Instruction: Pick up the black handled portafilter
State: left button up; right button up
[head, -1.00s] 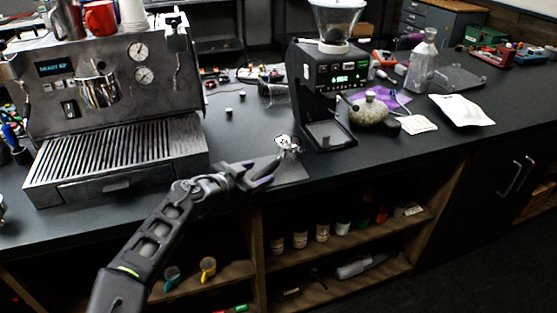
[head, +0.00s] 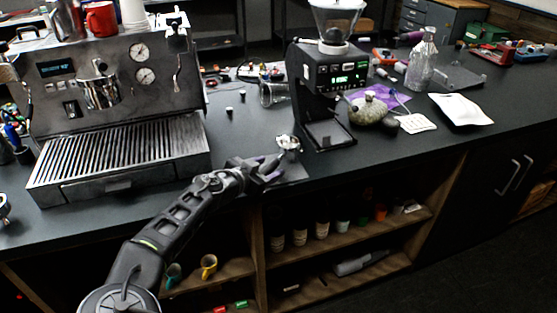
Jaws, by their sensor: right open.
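A portafilter (head: 288,143) with a silver metal head lies on a dark mat (head: 294,176) near the counter's front edge, left of the grinder. Its black handle is hard to make out against the gripper and the dark mat. My right gripper (head: 272,166) is open, its fingers close to the portafilter just below and left of the metal head. I cannot tell whether the fingers touch it or sit around the handle. My left gripper is not in view.
The espresso machine (head: 115,110) with its drip tray stands at the left. The grinder (head: 325,85) stands right behind the portafilter. Open shelves (head: 340,255) are below the counter.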

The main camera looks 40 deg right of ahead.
grip_shut()
dwell(0.6)
jog(key=shift+r, duration=0.1)
dwell(0.7)
